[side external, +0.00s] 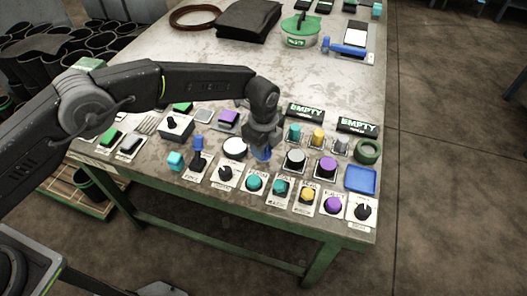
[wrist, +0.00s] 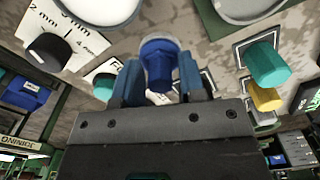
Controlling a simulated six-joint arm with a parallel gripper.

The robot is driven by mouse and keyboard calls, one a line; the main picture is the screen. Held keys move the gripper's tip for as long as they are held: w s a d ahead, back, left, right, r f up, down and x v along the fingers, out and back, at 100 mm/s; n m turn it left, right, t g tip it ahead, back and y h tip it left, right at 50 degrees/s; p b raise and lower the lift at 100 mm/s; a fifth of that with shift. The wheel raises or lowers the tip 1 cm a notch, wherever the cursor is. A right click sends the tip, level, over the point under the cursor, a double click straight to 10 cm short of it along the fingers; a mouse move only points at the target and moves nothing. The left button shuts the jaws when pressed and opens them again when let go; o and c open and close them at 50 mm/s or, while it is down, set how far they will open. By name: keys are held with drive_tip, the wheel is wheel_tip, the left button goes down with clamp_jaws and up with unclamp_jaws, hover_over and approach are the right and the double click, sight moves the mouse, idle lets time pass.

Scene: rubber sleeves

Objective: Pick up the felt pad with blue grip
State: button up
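The felt pad's blue grip (wrist: 158,62) shows in the wrist view between my two fingers, with a pale rim at its far end. In the side external view a small blue part (side external: 263,155) shows at the tips of my gripper (side external: 262,148), low over the table. In the wrist view my gripper (wrist: 159,80) has one finger on each side of the blue grip, very close to it. I cannot tell whether the fingers touch it. The pad under the grip is mostly hidden.
A white round piece (side external: 234,148) stands just left of my gripper, and a grey-topped knob (side external: 295,159) just right. A row of coloured knobs on cards, with a teal one (side external: 255,183), lines the front edge. A blue tray (side external: 360,179) lies at the right.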

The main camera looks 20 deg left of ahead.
clamp_jaws()
drive_tip(key=shift+r, duration=0.15)
drive_tip(key=shift+r, duration=0.25)
wheel_tip(320, 180, up, 4)
drive_tip(key=shift+f, duration=0.1)
drive_tip(key=a+r, duration=0.6)
drive_tip(key=a, duration=0.5)
drive_tip(key=shift+w+a+r, duration=0.25)
drive_tip(key=shift+w+a, duration=0.05)
drive_tip(key=shift+a, duration=0.05)
drive_tip(key=shift+c, duration=1.9)
unclamp_jaws()
drive_tip(key=shift+c, duration=1)
